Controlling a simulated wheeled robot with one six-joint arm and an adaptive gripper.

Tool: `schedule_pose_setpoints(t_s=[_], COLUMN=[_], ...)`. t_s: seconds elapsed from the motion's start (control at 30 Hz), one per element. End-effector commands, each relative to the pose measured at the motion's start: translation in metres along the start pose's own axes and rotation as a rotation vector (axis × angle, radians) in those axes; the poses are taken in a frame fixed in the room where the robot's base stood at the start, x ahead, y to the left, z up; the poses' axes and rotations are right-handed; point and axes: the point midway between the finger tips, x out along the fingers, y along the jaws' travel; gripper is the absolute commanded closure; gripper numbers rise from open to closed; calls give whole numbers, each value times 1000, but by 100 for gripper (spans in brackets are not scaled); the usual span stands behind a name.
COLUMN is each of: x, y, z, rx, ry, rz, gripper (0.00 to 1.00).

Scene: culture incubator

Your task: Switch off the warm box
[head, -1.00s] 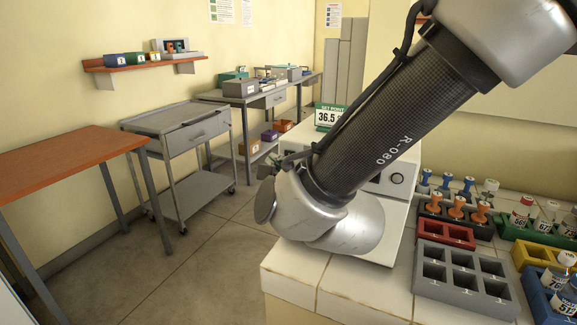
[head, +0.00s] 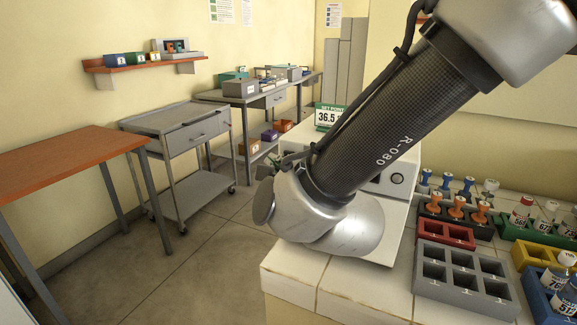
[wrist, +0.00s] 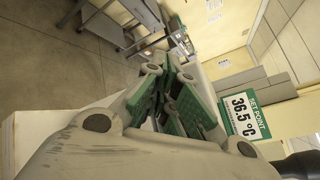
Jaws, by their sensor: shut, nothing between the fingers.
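The warm box (head: 402,165) is a white cabinet on the tiled bench, mostly hidden behind my arm in the head view. A round knob or dial shows on its front, just right of my arm. A green and white "SET POINT 36.5" sign (head: 327,117) stands on top of it, and the sign (wrist: 240,118) also shows at the right of the wrist view. My gripper (wrist: 170,122) shows in the wrist view with its green-padded fingers shut and empty, beside the white box. In the head view the gripper is hidden behind my arm. The power switch is not visible.
On the bench right of the box stand a grey rack (head: 464,280), a red rack (head: 444,235), stamp-like handled tools and labelled bottles (head: 521,212). A grey cart (head: 183,150) and an orange-topped table (head: 62,158) stand at left. The floor between is clear.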

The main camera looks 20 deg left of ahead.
Motion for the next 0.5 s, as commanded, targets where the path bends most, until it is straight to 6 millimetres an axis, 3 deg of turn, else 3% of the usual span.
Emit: schedule_pose_setpoints(t_s=[0.5], x=[-8], y=[6], z=[6], rx=[1], ry=[-1], rz=[1], gripper=[100])
